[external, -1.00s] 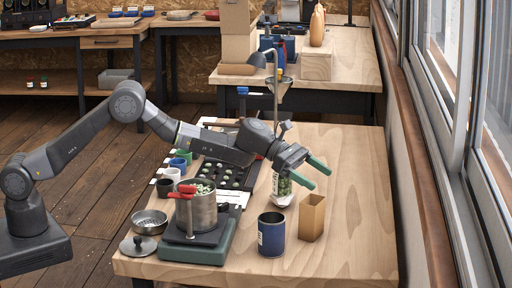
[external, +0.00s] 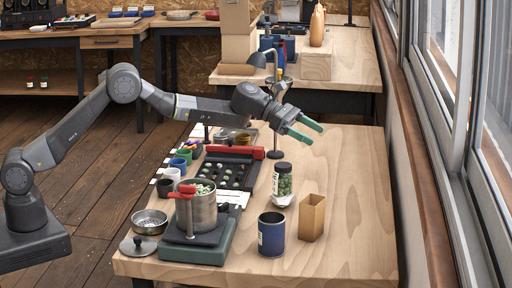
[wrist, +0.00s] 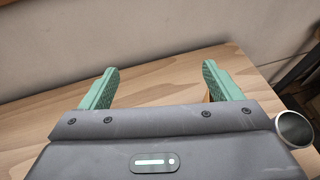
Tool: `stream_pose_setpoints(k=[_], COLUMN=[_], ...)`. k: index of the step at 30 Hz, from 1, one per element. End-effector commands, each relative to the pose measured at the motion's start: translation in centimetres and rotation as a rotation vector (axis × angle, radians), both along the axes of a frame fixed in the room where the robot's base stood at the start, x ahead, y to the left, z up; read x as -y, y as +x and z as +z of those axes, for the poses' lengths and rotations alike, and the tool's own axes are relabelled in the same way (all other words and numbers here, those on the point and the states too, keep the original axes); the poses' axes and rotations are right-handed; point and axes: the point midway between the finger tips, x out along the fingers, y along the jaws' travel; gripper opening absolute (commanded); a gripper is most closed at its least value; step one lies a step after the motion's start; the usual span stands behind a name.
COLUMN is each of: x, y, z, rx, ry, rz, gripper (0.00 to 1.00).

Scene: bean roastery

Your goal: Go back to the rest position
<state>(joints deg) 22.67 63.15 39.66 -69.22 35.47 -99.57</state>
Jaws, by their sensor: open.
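My gripper (external: 308,130) is raised above the far part of the wooden worktable (external: 350,200) in the external view, with its green fingers pointing right. The fingers are apart and nothing is between them. In the wrist view my gripper (wrist: 165,85) also shows open and empty over bare wood grain. A glass jar of green beans with a dark lid (external: 283,180) stands on the table below and left of the fingertips, clear of them.
A blue can (external: 271,235) and a brown open box (external: 312,218) stand at the front right. A bean tray (external: 230,172) and cups lie left. A lamp stand (external: 274,120) rises near my gripper. The table's right side is clear.

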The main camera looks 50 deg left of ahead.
Motion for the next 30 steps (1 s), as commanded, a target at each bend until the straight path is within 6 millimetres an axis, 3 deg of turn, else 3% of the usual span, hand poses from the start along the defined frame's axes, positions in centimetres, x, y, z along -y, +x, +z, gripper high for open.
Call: stream_pose_setpoints(k=[12, 30], x=[-7.6, -18.8], y=[4.0, 8.1], z=[0.1, 0.1], rx=[0.000, 0.000], ry=[0.000, 0.000], rz=[0.100, 0.240], gripper=[0.85, 0.85])
